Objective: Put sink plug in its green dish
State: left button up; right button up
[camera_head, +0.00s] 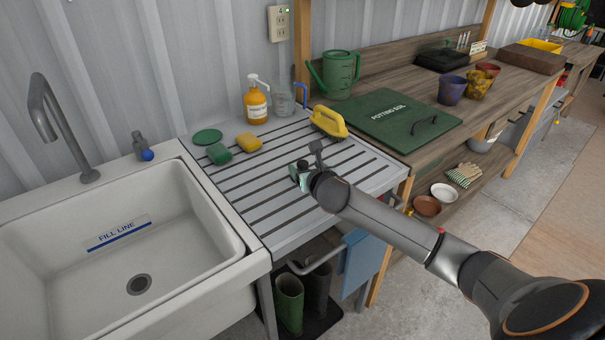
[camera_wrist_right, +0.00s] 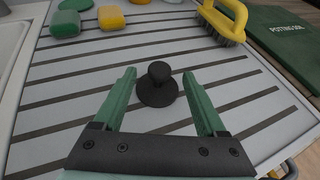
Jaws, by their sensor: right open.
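The sink plug (camera_wrist_right: 158,87) is black, with a round base and a knob on top. It stands upright on the slatted grey drainboard (camera_head: 272,208). My right gripper (camera_head: 301,174) is low over the drainboard. In the right wrist view its two green fingers (camera_wrist_right: 159,76) are spread, one on each side of the plug, with gaps between. In the head view the plug is hard to tell from the gripper. The green dish (camera_head: 207,136), a flat round disc, lies at the drainboard's back left; part of it shows in the wrist view (camera_wrist_right: 75,4). My left gripper is not in view.
A green sponge (camera_head: 219,153) and yellow sponge (camera_head: 248,142) lie near the dish. A yellow brush (camera_head: 328,122), soap bottle (camera_head: 256,100) and clear cup (camera_head: 283,101) stand behind. The white sink (camera_head: 200,200) is left. The drainboard between plug and sponges is clear.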

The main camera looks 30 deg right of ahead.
aim_at(300, 162)
jog(key=shift+b+x, duration=0.55)
jog(key=shift+x, duration=2.7)
jog(key=shift+r, duration=0.1)
grip_shut()
